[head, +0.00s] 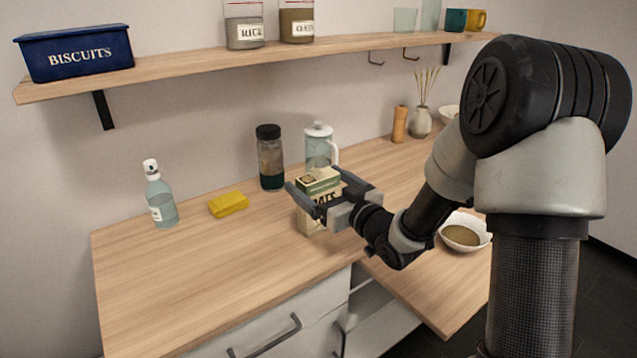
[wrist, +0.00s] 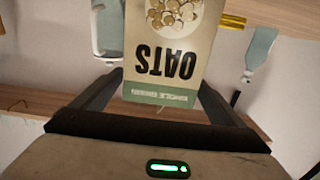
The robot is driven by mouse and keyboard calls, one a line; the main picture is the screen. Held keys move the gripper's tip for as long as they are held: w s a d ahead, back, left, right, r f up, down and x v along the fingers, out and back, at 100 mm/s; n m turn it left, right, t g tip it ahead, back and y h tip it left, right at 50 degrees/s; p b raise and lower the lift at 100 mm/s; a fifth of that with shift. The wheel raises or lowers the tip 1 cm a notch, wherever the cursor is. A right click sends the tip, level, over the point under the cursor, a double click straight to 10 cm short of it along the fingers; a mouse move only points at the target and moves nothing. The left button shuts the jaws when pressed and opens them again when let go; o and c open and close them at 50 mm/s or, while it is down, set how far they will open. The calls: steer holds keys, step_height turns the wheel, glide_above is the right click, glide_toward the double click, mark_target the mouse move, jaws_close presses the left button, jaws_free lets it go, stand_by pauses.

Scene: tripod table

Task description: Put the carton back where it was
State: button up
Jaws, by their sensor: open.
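The carton (head: 311,222) is a beige and green oats box, standing upright on the wooden counter in the head view. My gripper (head: 318,190) is open, with its fingers at the upper part of the carton, one on each side. In the wrist view the carton (wrist: 170,50) shows upside down, its "OATS" label facing the camera between the two fingers of my gripper (wrist: 150,95). I cannot tell whether the fingers touch it. The carton's lower part is partly hidden by my gripper in the head view.
A white lidded jug (head: 319,147) and a dark-lidded jar (head: 270,158) stand behind the carton. A yellow sponge (head: 228,204) and a glass bottle (head: 160,196) are to the left. A bowl (head: 466,232) is at the right. The counter's front left (head: 215,270) is clear.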

steer(key=shift+r, duration=0.25)
steer(key=p+v, duration=0.1)
steer(key=v, duration=1.1)
steer(key=shift+f, duration=0.1)
